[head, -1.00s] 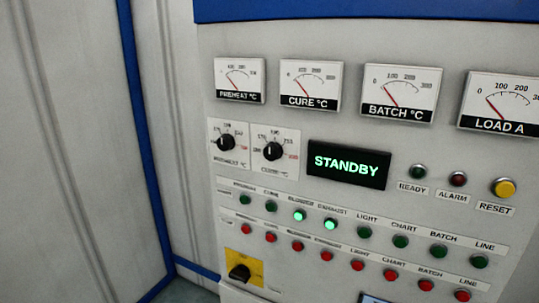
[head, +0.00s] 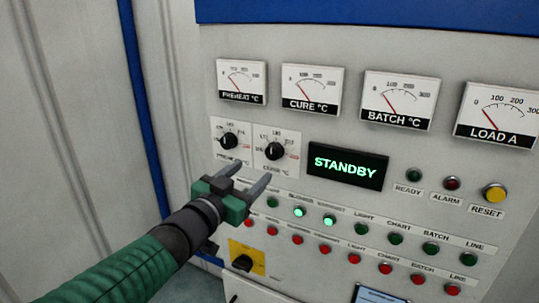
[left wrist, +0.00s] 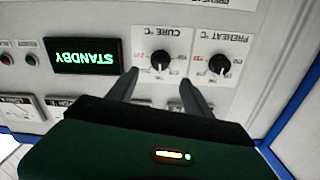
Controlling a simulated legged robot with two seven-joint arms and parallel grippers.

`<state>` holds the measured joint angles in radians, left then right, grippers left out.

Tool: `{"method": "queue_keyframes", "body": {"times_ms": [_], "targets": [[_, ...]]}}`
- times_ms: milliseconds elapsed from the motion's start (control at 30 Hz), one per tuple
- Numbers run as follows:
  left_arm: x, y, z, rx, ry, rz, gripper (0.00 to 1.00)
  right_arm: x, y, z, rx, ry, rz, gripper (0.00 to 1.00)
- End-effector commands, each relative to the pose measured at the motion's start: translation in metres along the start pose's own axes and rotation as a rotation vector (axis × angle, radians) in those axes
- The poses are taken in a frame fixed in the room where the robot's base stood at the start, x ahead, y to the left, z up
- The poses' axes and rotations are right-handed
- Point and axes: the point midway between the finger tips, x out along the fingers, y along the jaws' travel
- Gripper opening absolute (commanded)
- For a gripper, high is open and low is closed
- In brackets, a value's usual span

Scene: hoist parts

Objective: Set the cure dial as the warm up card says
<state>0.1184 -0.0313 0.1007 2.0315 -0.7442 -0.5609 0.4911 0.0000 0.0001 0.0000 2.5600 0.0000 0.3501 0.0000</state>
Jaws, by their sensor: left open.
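The cure dial (head: 275,151) is a black knob on a white scale plate, below the CURE °C meter and left of the STANDBY display. It also shows upside down in the left wrist view (left wrist: 160,62). Its pointer setting is too small to read surely. My left gripper (head: 253,172) is open and empty, in front of the panel just below and left of the cure dial. In the left wrist view its two fingers point at the panel, the knob between and beyond their tips, apparently not touched. My right gripper is not in view. I cannot make out a warm up card.
The preheat dial (head: 229,141) sits close left of the cure dial. Rows of green and red buttons (head: 298,240) lie below, and a black knob on a yellow plate (head: 243,262) is lower left. The STANDBY display (head: 347,167) is at the right.

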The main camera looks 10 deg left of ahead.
Motion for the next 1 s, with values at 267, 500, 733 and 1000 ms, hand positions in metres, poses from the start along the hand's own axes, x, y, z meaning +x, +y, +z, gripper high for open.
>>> {"method": "queue_keyframes", "body": {"times_ms": [267,500,733,1000], "targets": [[0.071,0.000,-0.002,-0.002,-0.001,0.000,0.59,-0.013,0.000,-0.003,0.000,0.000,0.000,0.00],[0.101,-0.001,-0.001,0.000,-0.001,-0.002,0.59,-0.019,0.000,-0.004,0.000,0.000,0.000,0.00],[0.103,0.000,0.000,0.000,-0.001,-0.002,0.59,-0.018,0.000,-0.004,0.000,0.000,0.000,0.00],[0.103,-0.001,0.000,0.000,-0.002,-0.003,0.29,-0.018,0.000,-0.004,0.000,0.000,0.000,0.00]]}}
